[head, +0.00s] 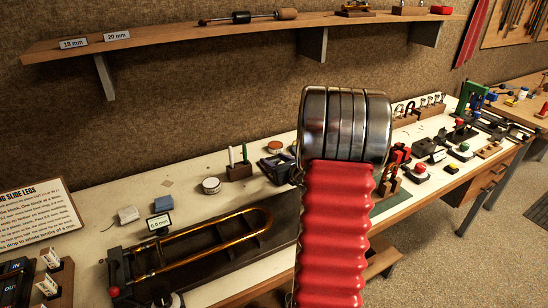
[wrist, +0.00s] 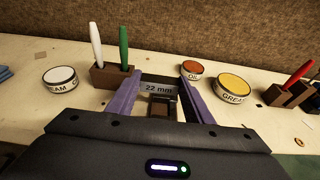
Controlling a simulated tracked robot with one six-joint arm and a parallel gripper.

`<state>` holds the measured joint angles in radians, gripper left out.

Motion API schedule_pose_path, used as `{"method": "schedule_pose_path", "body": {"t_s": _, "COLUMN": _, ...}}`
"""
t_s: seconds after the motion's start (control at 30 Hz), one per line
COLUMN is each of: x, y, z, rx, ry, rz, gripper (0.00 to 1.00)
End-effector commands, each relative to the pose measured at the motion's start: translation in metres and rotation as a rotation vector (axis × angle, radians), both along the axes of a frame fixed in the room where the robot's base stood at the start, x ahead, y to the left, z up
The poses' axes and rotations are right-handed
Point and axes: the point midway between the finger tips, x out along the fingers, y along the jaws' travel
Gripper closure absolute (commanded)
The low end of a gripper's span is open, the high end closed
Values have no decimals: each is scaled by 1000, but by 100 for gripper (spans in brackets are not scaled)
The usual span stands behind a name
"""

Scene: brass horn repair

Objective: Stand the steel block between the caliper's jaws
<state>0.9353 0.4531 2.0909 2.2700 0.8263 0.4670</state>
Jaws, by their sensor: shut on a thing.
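In the wrist view my gripper (wrist: 160,75) has its two purple fingers closed on the sides of a grey block marked "22 mm" (wrist: 158,88), which I take for the steel block. A small dark brown piece shows just below it; whether it is part of the block or behind it is unclear. A small display (head: 159,222) stands beside a brass slide (head: 205,245) on a dark board. I cannot clearly make out the caliper's jaws in either view.
A wooden holder with a white and a green pen (wrist: 113,75) stands left of my gripper. Beyond lie a red-lidded oil tin (wrist: 193,69) and a yellow grease tin (wrist: 233,87). A cream tin (wrist: 60,78) is farther left. A shelf (head: 220,35) runs above the bench.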

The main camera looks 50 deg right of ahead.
Motion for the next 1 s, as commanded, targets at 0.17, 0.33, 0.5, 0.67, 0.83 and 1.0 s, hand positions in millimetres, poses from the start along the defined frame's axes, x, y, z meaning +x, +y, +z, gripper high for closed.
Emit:
{"method": "schedule_pose_path", "body": {"t_s": 0.17, "x": 0, "y": 0, "z": -13, "rx": 1, "ry": 1, "rz": 1, "gripper": 84}}
{"method": "schedule_pose_path", "body": {"t_s": 0.33, "x": 1, "y": 0, "z": -19, "rx": -1, "ry": -1, "rz": 1, "gripper": 84}}
{"method": "schedule_pose_path", "body": {"t_s": 0.5, "x": 1, "y": 1, "z": -20, "rx": 0, "ry": -1, "rz": 1, "gripper": 84}}
{"method": "schedule_pose_path", "body": {"t_s": 0.67, "x": 1, "y": 1, "z": -20, "rx": -1, "ry": -1, "rz": 2, "gripper": 84}}
{"method": "schedule_pose_path", "body": {"t_s": 0.83, "x": 1, "y": 1, "z": -20, "rx": -1, "ry": -1, "rz": 2, "gripper": 84}}
{"method": "schedule_pose_path", "body": {"t_s": 1.0, "x": 2, "y": 2, "z": -20, "rx": 0, "ry": -1, "rz": 3, "gripper": 84}}
